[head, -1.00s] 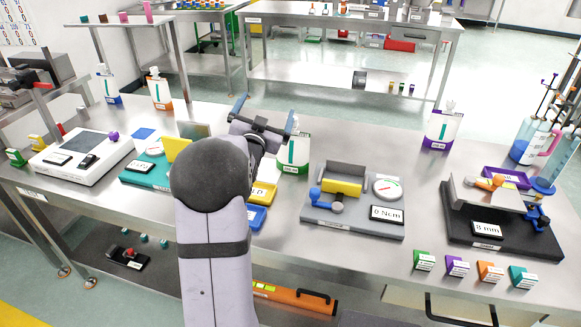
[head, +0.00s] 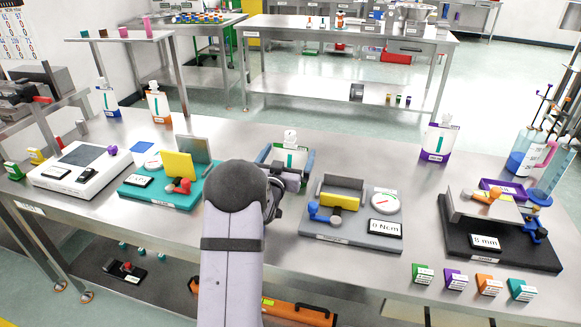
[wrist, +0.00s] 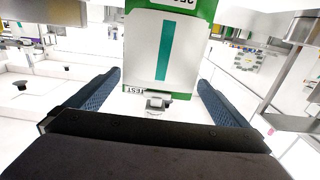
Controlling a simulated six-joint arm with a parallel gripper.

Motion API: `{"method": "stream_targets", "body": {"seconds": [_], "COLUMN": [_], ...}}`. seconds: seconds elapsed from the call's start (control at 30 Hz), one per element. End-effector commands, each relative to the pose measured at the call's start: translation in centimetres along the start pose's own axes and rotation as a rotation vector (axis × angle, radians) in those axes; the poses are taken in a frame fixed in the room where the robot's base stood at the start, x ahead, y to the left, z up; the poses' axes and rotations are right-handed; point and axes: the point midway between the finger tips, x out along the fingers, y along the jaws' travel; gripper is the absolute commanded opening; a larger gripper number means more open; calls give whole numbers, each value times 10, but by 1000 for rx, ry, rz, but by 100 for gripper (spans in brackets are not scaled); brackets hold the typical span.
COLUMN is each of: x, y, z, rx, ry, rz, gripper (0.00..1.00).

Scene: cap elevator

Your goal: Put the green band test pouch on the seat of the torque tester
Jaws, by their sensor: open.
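The green band test pouch (head: 291,157) stands upright on the bench, white with a spout on top and a teal stripe. My gripper (head: 286,164) is open, with one finger on either side of the pouch. In the wrist view the pouch (wrist: 163,45) shows between the open blue fingers of my gripper (wrist: 160,78), with gaps at both sides. The torque tester (head: 352,236) is the grey unit reading 0 Ncm, to the right of my gripper. It has a yellow block (head: 340,201), a blue knob and a round dial.
A teal tester (head: 134,190) and a white instrument (head: 62,184) stand to the left. A black-based 8 mm gauge (head: 512,258) stands at the right. A purple band pouch (head: 437,140) is at the back right. Several small coloured label blocks line the front edge.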

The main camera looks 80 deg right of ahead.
Motion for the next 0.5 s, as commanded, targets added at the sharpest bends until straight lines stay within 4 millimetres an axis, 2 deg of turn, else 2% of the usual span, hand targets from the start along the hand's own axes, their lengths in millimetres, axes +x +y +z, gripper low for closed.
{"method": "stream_targets", "body": {"seconds": [0.17,0.5], "x": [4,38], "y": [0,2], "z": [0,0], "rx": [0,1], "ry": [0,1], "rz": [0,1], "gripper": [100,100]}}
